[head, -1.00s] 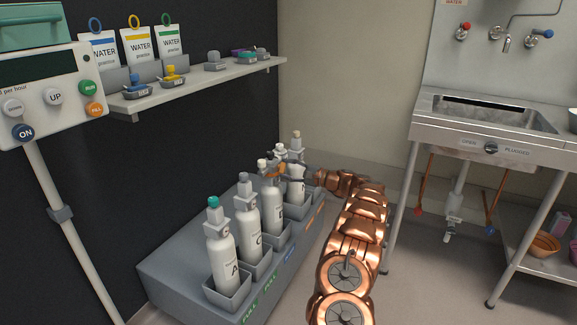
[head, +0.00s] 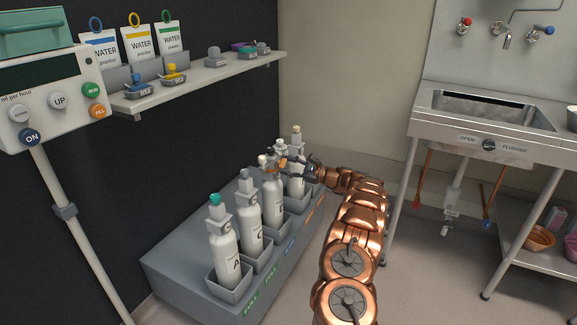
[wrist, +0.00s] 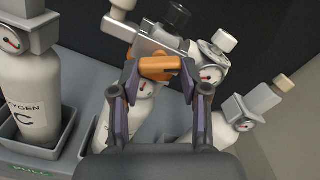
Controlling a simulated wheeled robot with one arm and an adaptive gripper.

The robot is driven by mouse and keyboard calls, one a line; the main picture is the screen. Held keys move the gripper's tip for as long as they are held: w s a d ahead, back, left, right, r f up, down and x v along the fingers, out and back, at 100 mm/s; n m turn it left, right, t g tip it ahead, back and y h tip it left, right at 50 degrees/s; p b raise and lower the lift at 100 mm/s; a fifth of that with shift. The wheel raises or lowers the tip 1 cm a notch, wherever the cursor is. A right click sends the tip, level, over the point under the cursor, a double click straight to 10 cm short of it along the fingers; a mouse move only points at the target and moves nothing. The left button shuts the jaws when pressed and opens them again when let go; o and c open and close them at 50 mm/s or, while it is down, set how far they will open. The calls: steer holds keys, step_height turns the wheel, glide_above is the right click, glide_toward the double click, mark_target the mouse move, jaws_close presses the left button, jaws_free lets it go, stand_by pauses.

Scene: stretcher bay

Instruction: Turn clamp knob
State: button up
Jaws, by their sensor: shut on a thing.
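The orange clamp knob (wrist: 160,68) sits between my fingertips in the wrist view, by a grey metal bar among the bottle heads. My gripper (wrist: 160,76) is shut on it, one dark finger on each side. In the head view my gripper (head: 288,164) reaches in from the right to the head of the third white bottle (head: 272,190). The knob is small there and partly hidden by the fingers. I cannot tell how far it is turned.
White bottles stand in grey cups on a grey plinth; bottle A (head: 224,255) is nearest, bottle C (head: 249,220) behind it. Bottle C also shows in the wrist view (wrist: 25,110). A shelf (head: 210,75) hangs above. A sink (head: 490,110) stands at right.

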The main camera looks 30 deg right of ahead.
stand_by(0.3)
steer(key=o, duration=1.2)
steer(key=shift+c, duration=0.2)
steer(key=v, duration=1.2)
steer(key=shift+f, duration=0.1)
